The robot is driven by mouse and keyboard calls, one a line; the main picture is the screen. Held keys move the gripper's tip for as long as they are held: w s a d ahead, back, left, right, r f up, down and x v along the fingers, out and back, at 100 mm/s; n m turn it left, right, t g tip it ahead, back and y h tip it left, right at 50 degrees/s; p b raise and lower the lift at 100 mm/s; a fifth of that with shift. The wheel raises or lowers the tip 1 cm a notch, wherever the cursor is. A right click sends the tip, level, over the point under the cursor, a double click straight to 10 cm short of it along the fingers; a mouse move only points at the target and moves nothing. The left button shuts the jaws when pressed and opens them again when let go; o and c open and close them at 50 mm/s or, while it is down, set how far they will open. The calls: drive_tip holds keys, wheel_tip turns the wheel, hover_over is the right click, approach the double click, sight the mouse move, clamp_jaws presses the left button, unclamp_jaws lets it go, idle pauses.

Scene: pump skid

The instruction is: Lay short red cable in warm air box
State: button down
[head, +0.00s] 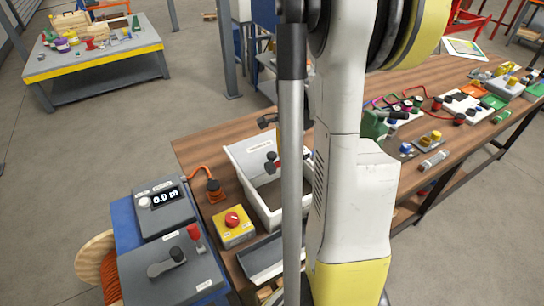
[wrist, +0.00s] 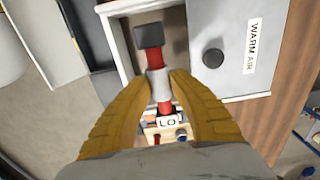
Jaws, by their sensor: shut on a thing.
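In the wrist view, my gripper (wrist: 160,82) has its two yellow fingers closed around a short red piece (wrist: 153,60) with a pale grey middle and a black block end; I take it to be the short red cable. It is over the warm air box (wrist: 232,84), whose pale panel carries a black knob and a WARM AIR label. I cannot tell whether the cable touches the box. In the head view, a white open box (head: 245,165) stands on the bench, with a dark and red piece (head: 271,162) over it. My column and arm hide most of the gripper there.
A yellow box with a red button (head: 233,222) and a grey meter (head: 164,207) stand left of the white box. An orange cable (head: 212,187) lies beside it. Several connectors and blocks (head: 465,105) crowd the bench's right part. In the wrist view, an LO label (wrist: 168,121) shows between the fingers.

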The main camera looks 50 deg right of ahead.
drive_tip(key=b, duration=0.6)
hover_over(286, 195)
wheel_tip(286, 195, down, 8)
drive_tip(key=shift+w+f, duration=0.1)
idle(0.5)
drive_tip(key=shift+f+b, duration=3.15)
drive_tip(key=shift+f, duration=0.6)
drive_tip(key=c, duration=1.2)
unclamp_jaws()
wheel_tip(286, 195, up, 12)
